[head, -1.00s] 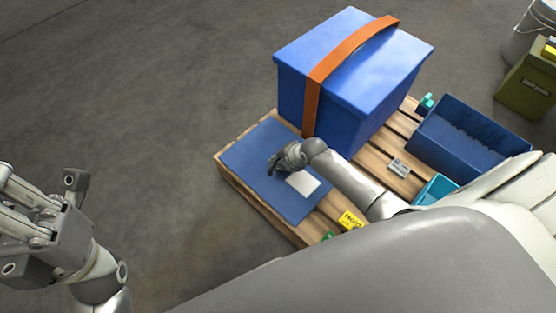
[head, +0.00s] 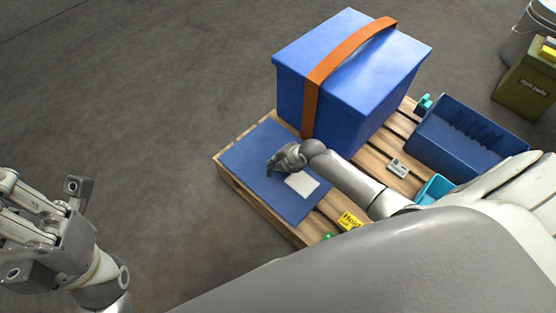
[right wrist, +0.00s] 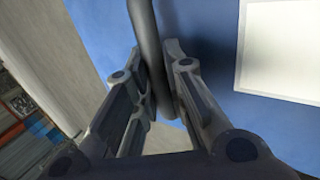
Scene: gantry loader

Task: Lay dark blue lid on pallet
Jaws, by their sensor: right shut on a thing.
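The dark blue lid (head: 248,157) is a flat panel with a white label (head: 302,185). It lies flat over the left part of the wooden pallet (head: 262,203), beside the big blue box; I cannot tell whether it touches the slats everywhere. My right gripper (head: 274,168) is over the lid, shut on its dark handle. In the right wrist view the handle (right wrist: 147,55) runs between the two fingers, with the lid's blue face (right wrist: 205,30) behind. My left gripper (head: 62,208) is at the lower left, away from the pallet; its fingers look spread and empty.
A large blue box (head: 350,75) with an orange strap (head: 312,95) stands on the pallet. An open dark blue bin (head: 420,142), a teal bin (head: 432,187), a small grey item (head: 397,168) and a yellow sign (head: 350,221) are nearby. An olive bin (head: 525,85) stands at right. The left floor is clear.

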